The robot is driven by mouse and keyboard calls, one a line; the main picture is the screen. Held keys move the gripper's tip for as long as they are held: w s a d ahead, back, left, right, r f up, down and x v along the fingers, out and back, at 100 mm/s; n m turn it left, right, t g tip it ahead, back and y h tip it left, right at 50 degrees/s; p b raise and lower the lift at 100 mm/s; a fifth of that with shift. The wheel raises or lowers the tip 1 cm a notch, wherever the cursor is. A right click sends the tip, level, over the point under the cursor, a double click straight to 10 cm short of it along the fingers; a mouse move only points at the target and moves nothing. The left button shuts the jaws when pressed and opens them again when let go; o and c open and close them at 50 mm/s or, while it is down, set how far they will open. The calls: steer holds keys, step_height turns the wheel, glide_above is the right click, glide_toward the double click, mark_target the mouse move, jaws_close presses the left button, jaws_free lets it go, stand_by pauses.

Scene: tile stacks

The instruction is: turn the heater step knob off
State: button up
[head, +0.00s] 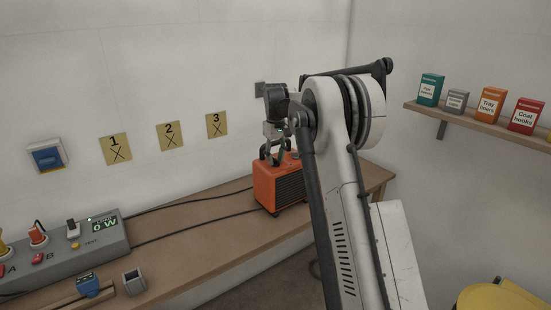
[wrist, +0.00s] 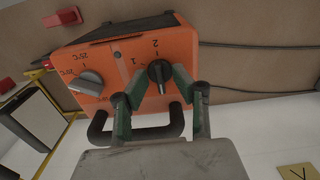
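The orange heater (head: 278,189) stands on the bench near its right end, and my gripper (head: 274,157) is over its top. In the wrist view the heater's top panel (wrist: 110,62) appears upside down. The black step knob (wrist: 159,74) is at the right, with marks 1 and 2 beside it; its exact setting is hard to read. My gripper's green-padded fingers (wrist: 160,84) are spread on either side of this knob. Whether they touch it I cannot tell. The grey temperature knob (wrist: 87,83) sits apart, to the left.
The heater's black handle (wrist: 140,133) lies under my fingers in the wrist view. A grey control box (head: 105,240) reading 0 W stands at the left of the bench (head: 200,250), with cables running toward the heater. A shelf (head: 470,124) with boxes is at the right.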

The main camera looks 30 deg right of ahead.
mark_target(275, 159)
steer(key=shift+r, duration=0.1)
step_height(275, 159, up, 12)
stand_by(0.6)
stand_by(0.4)
